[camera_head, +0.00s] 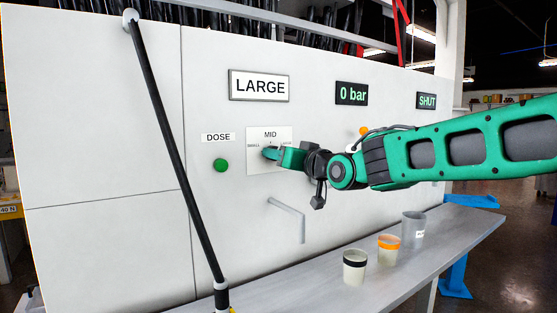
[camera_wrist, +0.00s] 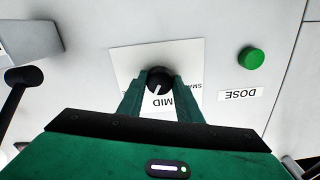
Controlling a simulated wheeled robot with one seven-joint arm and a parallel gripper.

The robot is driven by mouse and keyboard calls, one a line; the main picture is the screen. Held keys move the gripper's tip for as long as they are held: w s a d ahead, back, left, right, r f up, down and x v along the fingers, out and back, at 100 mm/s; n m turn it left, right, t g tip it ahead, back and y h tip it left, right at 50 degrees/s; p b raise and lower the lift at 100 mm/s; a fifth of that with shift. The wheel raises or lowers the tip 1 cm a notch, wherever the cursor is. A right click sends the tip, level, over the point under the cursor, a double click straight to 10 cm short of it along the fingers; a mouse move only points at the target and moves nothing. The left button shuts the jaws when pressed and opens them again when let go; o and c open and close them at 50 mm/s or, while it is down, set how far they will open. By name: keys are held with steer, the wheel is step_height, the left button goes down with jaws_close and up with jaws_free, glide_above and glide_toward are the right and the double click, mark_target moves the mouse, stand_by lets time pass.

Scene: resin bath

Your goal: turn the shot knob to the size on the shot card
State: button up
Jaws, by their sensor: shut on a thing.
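The shot card (camera_head: 259,86) on the white panel reads LARGE. Below it is the shot dial plate (camera_head: 284,135), marked SMALL at left, MID at top and LARGE at right. My gripper (camera_head: 272,153) is at the plate, and its fingers largely hide the knob in the head view. In the wrist view, which is upside down, the black shot knob (camera_wrist: 157,76) sits between the two green fingers of my gripper (camera_wrist: 160,84), which are shut on it. Its white pointer line is near MID, tilted slightly away from the SMALL side.
A green DOSE button (camera_head: 221,165) is left of the plate. A spout (camera_head: 288,212) sticks out below. Several cups, one with an orange band (camera_head: 388,249), stand on the grey shelf (camera_head: 330,291). A black bar (camera_head: 175,150) slants across the left. Displays read 0 bar (camera_head: 351,93) and SHUT (camera_head: 427,101).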

steer(key=shift+w+d+f+m, duration=0.1)
steer(key=shift+f+m, duration=0.05)
steer(key=shift+m, duration=2.3)
steer(key=shift+d+f+m, duration=0.1)
steer(key=shift+f+m, duration=0.05)
steer(key=shift+m, duration=2.3)
steer(key=o, duration=1)
steer(key=shift+o, duration=0.2)
steer(key=shift+a+r, duration=0.1)
steer(key=shift+r, duration=0.1)
steer(key=v, duration=1)
steer(key=shift+s+d, duration=0.3)
